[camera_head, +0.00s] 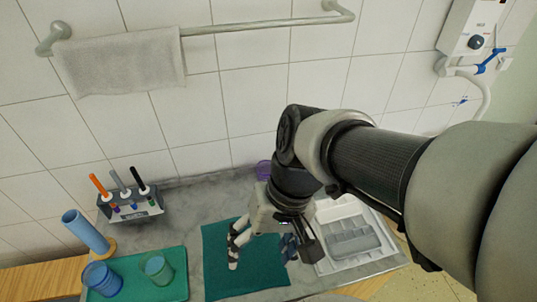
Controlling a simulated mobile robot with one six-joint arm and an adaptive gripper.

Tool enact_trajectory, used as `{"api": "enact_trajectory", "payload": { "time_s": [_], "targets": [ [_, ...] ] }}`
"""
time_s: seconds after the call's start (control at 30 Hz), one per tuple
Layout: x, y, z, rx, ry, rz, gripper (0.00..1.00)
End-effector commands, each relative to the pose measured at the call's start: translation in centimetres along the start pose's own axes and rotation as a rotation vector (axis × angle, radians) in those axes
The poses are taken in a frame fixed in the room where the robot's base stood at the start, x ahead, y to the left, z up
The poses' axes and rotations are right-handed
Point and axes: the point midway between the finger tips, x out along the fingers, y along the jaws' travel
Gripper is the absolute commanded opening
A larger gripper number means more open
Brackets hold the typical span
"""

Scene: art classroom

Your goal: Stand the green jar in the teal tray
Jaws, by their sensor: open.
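The green jar (157,268) is see-through and stands upright in the teal tray (180,292) at the lower left. A blue jar (103,279) stands beside it, on its left, in the same tray. My gripper (262,255) is open and empty, pointing down over a dark teal mat (219,262), to the right of the green jar and clear of it. My arm comes in from the right and hides part of the counter.
A holder (133,208) with several markers stands at the back left. A blue cylinder (86,231) leans behind the tray. A purple thing (263,170) is partly hidden behind my arm. A white organizer (350,240) lies on the right. The grey counter between holder and mat is clear.

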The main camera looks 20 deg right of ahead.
Motion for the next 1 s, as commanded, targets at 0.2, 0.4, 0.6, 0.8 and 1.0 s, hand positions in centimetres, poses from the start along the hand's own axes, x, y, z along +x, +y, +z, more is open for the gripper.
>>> {"api": "enact_trajectory", "payload": {
  "time_s": [0.2, 0.4, 0.6, 0.8, 1.0],
  "targets": [
    [-4.6, 3.3, -0.1, -0.163, 0.323, 0.175, 0.71],
    [-6.6, 4.5, -0.3, -0.217, 0.449, 0.246, 0.71],
    [-6.7, 4.7, -0.3, -0.221, 0.458, 0.253, 0.71],
    [-6.7, 4.7, -0.3, -0.221, 0.457, 0.252, 0.71],
    [-6.7, 4.7, -0.3, -0.220, 0.456, 0.251, 0.71]
  ]
}}
